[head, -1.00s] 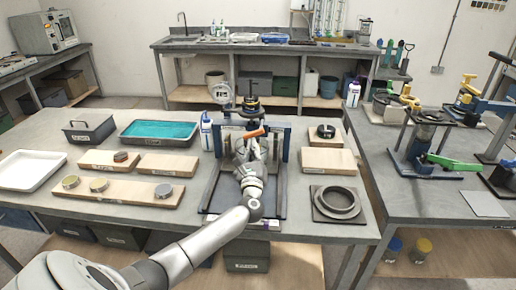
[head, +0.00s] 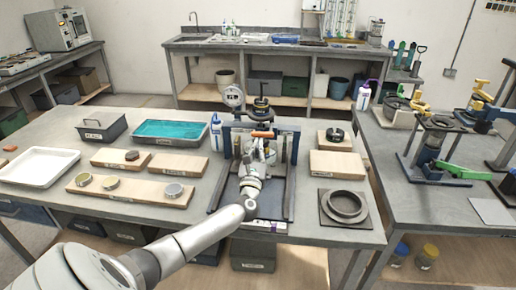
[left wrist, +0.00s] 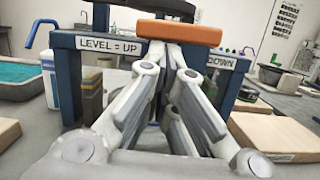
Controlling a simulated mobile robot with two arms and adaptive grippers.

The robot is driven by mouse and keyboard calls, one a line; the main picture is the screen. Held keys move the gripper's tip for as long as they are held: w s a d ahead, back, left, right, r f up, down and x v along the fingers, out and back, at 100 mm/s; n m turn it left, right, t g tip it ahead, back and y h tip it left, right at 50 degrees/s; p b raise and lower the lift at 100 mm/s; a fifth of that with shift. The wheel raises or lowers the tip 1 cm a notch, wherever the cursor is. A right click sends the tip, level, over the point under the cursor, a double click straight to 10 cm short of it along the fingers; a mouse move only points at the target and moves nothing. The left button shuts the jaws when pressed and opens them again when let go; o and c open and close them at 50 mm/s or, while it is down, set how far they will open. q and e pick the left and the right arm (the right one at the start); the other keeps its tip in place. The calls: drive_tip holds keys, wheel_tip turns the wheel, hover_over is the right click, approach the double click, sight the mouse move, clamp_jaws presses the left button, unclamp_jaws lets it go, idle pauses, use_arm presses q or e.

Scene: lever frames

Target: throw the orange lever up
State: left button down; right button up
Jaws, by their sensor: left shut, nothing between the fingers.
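The orange lever (head: 263,134) sits at the top of a dark blue frame on the middle bench in the head view. In the left wrist view the lever (left wrist: 180,31) is a bar lying nearly level across the top of the frame, whose labels read "LEVEL = UP" (left wrist: 109,47) and "DOWN" (left wrist: 221,61). My left gripper (head: 264,147) is just below the lever. In the wrist view its fingers (left wrist: 174,48) are shut and empty, their tips close under the bar; I cannot tell whether they touch it. My right gripper is in neither view.
Wooden boards (head: 337,164) and a ring on a dark plate (head: 345,205) lie to the right. A teal tray (head: 172,131) and more boards lie left. A second bench with clamps is farther right.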

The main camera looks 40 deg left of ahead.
use_arm(q)
drive_tip(key=shift+s, duration=0.1)
drive_tip(key=v, duration=1.2)
drive_tip(key=shift+f, duration=0.1)
idle(0.3)
